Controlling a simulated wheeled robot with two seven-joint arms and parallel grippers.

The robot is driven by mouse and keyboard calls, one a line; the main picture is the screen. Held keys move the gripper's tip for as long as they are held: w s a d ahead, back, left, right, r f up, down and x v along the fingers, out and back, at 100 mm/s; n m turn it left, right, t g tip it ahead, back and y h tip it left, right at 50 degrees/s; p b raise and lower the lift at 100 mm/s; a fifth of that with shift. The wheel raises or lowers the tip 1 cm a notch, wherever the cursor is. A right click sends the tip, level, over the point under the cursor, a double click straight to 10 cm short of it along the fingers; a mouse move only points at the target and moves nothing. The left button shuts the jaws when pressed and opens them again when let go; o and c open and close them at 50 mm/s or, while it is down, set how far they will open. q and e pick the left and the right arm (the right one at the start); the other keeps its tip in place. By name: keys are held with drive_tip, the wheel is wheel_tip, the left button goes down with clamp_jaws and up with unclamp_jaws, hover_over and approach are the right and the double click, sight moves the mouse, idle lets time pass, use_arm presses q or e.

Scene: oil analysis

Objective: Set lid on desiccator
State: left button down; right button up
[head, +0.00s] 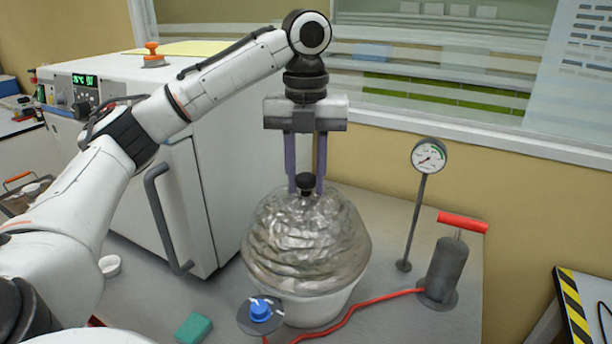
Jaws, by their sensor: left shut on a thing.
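The desiccator lid (306,240) is a glassy, wrinkled-looking dome with a black knob (305,183) on top. It sits over the pale round desiccator base (313,308) on the grey bench, looking roughly level. Whether the rim touches the base all round cannot be told from here. My left gripper (305,184) points straight down above the dome, its two purple fingers shut on the knob. My right gripper is not in view.
A white oven (190,110) with a grey handle stands behind left. Right of the desiccator are a gauge (429,156) on a stand and a red-handled pump (447,268) with a red hose (365,302). A blue-knobbed valve (260,310) and green block (194,328) are in front.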

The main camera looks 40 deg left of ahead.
use_arm(q)
drive_tip(key=shift+f, duration=0.45)
drive_tip(key=c, duration=1.3)
unclamp_jaws()
drive_tip(key=shift+f, duration=0.15)
